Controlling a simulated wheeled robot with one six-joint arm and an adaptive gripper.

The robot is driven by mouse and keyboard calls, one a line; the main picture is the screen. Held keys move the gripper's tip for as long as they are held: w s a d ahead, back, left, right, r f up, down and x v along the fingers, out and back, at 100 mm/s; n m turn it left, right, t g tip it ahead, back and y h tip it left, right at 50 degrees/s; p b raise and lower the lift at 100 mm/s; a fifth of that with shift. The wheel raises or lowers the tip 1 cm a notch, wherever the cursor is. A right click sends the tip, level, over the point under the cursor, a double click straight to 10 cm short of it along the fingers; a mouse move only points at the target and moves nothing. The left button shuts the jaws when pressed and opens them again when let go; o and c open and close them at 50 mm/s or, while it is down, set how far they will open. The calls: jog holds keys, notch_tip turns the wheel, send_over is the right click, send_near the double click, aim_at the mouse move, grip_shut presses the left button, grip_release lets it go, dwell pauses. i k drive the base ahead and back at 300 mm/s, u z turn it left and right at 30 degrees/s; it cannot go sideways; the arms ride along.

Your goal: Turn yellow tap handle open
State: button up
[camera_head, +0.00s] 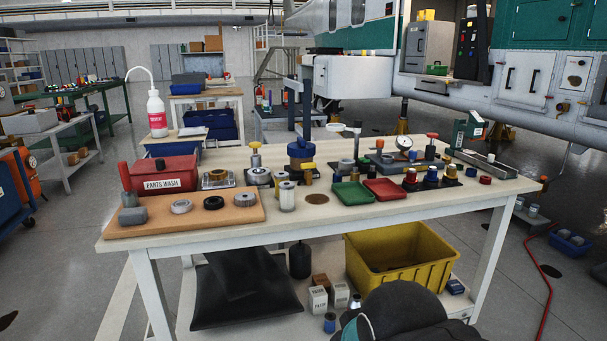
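My gripper is not in view. A dark rounded shape, likely part of my arm, shows at the bottom edge.
The bench holds a red parts-wash box (168,173), a wooden board with rings (180,218), a white bottle (156,112), a green tray (353,192), a red tray (384,190) and a dial gauge (404,142). A yellow bin (400,280) is below. The bench's front strip is mostly clear.

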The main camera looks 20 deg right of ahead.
aim_at(309, 166)
jog(key=z, duration=0.55)
jog(key=k, duration=0.65)
jog(key=z, duration=0.85)
jog(key=i, duration=1.55)
jog(key=u, duration=0.6)
